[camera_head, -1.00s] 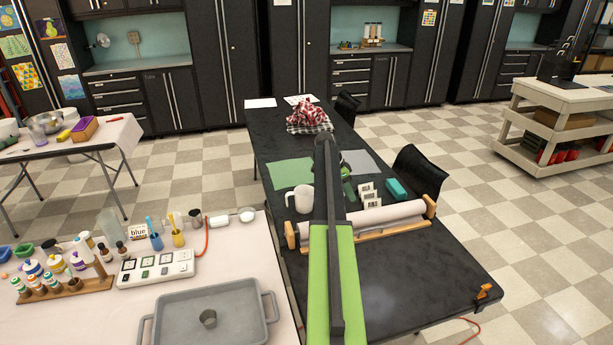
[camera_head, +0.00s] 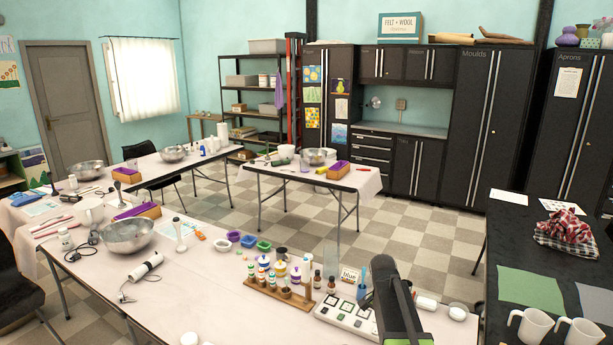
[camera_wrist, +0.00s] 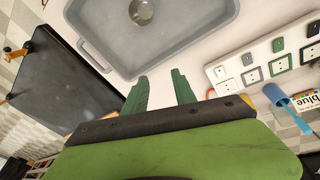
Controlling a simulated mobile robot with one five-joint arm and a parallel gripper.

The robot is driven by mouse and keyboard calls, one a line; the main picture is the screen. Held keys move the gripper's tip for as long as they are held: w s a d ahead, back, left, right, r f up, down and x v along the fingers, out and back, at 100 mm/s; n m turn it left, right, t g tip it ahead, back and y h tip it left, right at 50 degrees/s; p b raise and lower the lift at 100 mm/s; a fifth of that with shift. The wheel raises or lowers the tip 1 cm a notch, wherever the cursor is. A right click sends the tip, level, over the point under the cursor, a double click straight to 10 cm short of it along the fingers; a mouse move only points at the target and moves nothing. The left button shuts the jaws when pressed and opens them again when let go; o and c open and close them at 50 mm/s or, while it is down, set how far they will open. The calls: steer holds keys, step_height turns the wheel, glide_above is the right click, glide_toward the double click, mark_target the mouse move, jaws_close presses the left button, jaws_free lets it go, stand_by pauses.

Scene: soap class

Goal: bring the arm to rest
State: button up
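My gripper (camera_wrist: 160,90) shows in the wrist view as two green fingers standing apart with nothing between them, so it is open and empty. It points toward the light table, near the edge of a grey tray (camera_wrist: 107,55) with a small round cup (camera_wrist: 141,12) in it. In the head view my green and black arm (camera_head: 399,310) shows at the bottom, right of centre. Its gripper cannot be made out there.
A white panel with square inserts (camera_head: 345,317) and a wooden rack of bottles (camera_head: 284,297) stand left of my arm. A metal bowl (camera_head: 128,237) is farther left. The dark table (camera_head: 508,256) is at right, with two white mugs (camera_head: 531,326). Checkered floor lies open beyond.

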steer(key=s+a+n+y, duration=0.2)
steer(key=s+a+n, duration=0.9)
steer(key=s+a, duration=0.1)
steer(key=shift+a+f+t, duration=0.2)
steer(key=shift+f+t, duration=0.05)
steer(key=shift+t, duration=0.05)
